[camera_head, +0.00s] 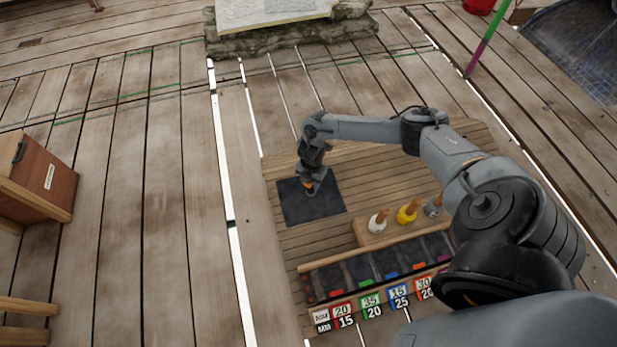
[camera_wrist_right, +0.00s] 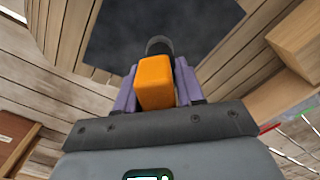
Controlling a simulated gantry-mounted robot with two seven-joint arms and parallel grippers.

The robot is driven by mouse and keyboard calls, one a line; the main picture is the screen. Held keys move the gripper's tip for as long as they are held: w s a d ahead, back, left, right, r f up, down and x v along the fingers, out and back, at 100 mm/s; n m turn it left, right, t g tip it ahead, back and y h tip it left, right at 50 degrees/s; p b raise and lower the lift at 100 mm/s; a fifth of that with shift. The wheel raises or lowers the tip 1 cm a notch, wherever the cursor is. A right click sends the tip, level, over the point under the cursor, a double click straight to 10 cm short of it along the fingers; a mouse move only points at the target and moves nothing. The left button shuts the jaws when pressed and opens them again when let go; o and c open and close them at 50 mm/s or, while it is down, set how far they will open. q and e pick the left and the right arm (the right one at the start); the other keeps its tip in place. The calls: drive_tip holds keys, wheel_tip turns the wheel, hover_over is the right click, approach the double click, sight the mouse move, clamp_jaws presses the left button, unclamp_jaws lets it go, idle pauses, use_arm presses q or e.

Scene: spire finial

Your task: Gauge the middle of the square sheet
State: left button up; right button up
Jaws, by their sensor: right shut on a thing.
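The dark square sheet (camera_head: 311,208) lies flat on the wooden board in the head view. It also shows in the right wrist view (camera_wrist_right: 115,40). My right gripper (camera_head: 310,187) is over the sheet's upper middle. In the right wrist view my right gripper (camera_wrist_right: 157,85) is shut on an orange-handled gauge (camera_wrist_right: 156,82). The gauge's dark round end (camera_wrist_right: 159,45) points toward the sheet. Whether that end touches the sheet I cannot tell. My left gripper is not in view.
A wooden block (camera_head: 372,232) right of the sheet holds white (camera_head: 378,222), yellow (camera_head: 408,211) and grey (camera_head: 433,206) tools. Below it is a rack (camera_head: 301,268) with coloured compartments and number labels (camera_head: 342,312). A brown box (camera_head: 38,178) stands far left. Open deck lies left of the board.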

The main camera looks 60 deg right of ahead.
sight(311, 188)
drive_tip(key=shift+f, duration=0.2)
drive_tip(key=shift+f+b, duration=0.35)
drive_tip(key=shift+b, duration=0.05)
drive_tip(key=shift+f+b, duration=1.2)
drive_tip(key=shift+f, duration=0.6)
drive_tip(key=o, duration=1.2)
drive_tip(key=shift+o, duration=0.2)
drive_tip(key=shift+r, duration=0.1)
